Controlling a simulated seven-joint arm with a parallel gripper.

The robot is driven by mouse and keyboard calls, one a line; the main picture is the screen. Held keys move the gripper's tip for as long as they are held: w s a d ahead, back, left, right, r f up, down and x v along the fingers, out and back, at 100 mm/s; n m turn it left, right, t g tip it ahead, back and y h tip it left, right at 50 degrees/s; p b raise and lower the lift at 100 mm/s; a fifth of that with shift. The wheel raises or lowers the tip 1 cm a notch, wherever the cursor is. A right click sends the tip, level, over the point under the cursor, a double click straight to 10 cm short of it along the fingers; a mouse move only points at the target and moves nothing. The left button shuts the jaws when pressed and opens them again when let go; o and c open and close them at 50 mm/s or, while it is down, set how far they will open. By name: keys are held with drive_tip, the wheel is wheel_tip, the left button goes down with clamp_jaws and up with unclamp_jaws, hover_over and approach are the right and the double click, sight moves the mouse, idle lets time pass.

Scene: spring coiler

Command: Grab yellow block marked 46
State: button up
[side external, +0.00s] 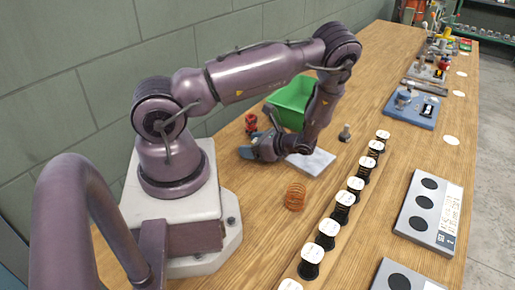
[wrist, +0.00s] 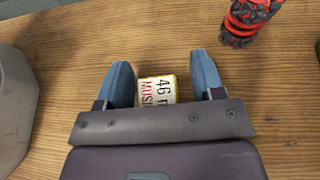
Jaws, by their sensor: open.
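The yellow block marked 46 (wrist: 157,90) lies on the wooden table in the wrist view, with a white label reading "46" and a partly covered second line. Its yellow edges show around the label. My gripper (wrist: 161,62) is open, with one blue finger on each side of the block and a small gap beside each. The gripper's body covers the block's near end. In the side view my gripper (side external: 254,149) is low over the table, and the block cannot be made out there.
A red and black part (wrist: 245,22) stands close to the right finger; it also shows in the side view (side external: 251,123). A green bin (side external: 297,92), grey plate (side external: 312,161) and copper spring (side external: 295,196) are nearby.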

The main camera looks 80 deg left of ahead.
drive_tip(key=c, duration=1)
drive_tip(key=shift+r, duration=0.1)
